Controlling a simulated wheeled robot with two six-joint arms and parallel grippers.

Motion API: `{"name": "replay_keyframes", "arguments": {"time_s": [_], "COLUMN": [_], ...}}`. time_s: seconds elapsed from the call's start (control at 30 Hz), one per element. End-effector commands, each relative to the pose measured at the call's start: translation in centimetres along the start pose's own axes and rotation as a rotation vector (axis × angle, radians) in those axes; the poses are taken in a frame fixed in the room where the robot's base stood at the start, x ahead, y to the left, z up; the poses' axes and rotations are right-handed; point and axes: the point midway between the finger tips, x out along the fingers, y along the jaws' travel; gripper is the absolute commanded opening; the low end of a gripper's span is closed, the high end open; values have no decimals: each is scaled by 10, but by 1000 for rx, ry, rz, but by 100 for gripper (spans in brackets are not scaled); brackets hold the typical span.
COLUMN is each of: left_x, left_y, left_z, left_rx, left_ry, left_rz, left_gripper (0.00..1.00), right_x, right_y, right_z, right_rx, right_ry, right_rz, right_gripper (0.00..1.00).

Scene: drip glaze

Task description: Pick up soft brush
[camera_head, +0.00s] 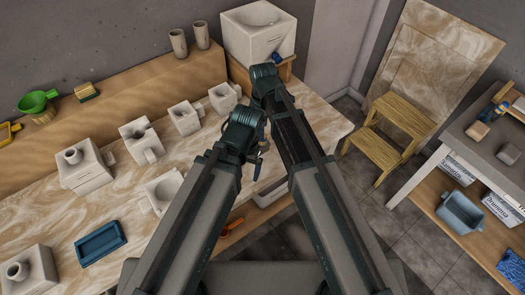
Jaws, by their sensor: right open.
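I cannot single out the soft brush for certain. A slim item with blue and tan parts (487,113) lies on the grey table at the right, too small to name surely. My two arms reach up the middle of the view. My right gripper (258,166) shows small and dark between the arms, near the front edge of the long bench; it is open and I see nothing in it. My left gripper is hidden behind the arm links.
A wooden step stool (385,140) stands on the tiled floor. The grey table (463,134) has a lower shelf with a blue-grey tub (461,211).

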Motion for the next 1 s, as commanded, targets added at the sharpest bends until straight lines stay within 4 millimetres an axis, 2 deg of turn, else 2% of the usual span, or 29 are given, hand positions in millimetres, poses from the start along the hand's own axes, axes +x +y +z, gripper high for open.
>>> {"name": "replay_keyframes", "arguments": {"time_s": [0.27,0.7,1.0], "left_x": [6,53,53], "left_y": [0,5,5], "left_z": [0,-3,-3], "left_rx": [0,0,0], "left_ry": [0,0,0], "left_rz": [0,0,0], "left_gripper": [95,95,95], "right_x": [6,53,54], "right_y": [0,-3,-3], "right_z": [0,0,0], "right_rx": [0,0,0], "right_ry": [0,0,0], "right_rz": [0,0,0], "right_gripper": [71,71,71]}}
